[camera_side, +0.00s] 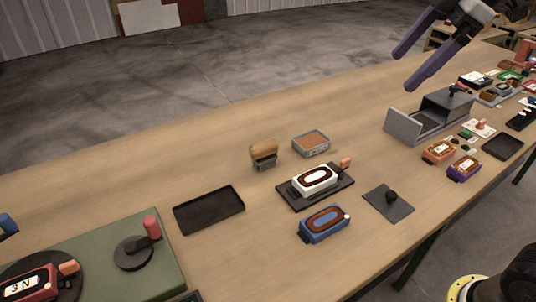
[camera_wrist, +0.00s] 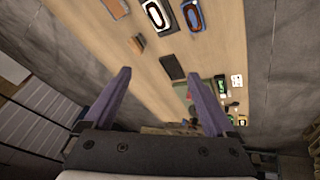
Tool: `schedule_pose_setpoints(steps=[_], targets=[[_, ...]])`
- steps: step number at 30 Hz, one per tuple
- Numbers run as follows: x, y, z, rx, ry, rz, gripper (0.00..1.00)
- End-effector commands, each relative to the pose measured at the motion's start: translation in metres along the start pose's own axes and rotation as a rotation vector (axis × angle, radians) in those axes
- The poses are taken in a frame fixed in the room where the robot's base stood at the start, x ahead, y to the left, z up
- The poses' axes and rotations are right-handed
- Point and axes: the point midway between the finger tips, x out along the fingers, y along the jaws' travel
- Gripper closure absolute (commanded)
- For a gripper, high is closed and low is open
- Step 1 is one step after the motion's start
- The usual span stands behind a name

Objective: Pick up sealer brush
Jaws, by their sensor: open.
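The sealer brush (camera_side: 264,153), a tan wooden block with a grey lower part, stands on the table left of the middle in the side view. A small brown shape that looks like the brush (camera_wrist: 136,43) shows up and left of the fingertips in the wrist view. My gripper (camera_side: 405,69) is high at the upper right in the side view, well above and away from the brush. Its two purple fingers are spread and empty, as the wrist view also shows (camera_wrist: 157,79).
A grey pan with a brown surface (camera_side: 311,142) lies just right of the brush. A white device on a black plate (camera_side: 340,190) and a blue device (camera_side: 325,225) lie in front. A black tray (camera_side: 209,210) lies left. A grey open box (camera_side: 445,112) stands right.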

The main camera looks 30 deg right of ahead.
Motion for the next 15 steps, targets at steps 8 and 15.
schedule_pose_setpoints(steps=[8,15], targets=[[0.045,0.078,-0.068,-0.270,0.038,-0.114,0.10],[0.119,0.128,-0.103,-0.440,0.076,-0.210,0.10]])
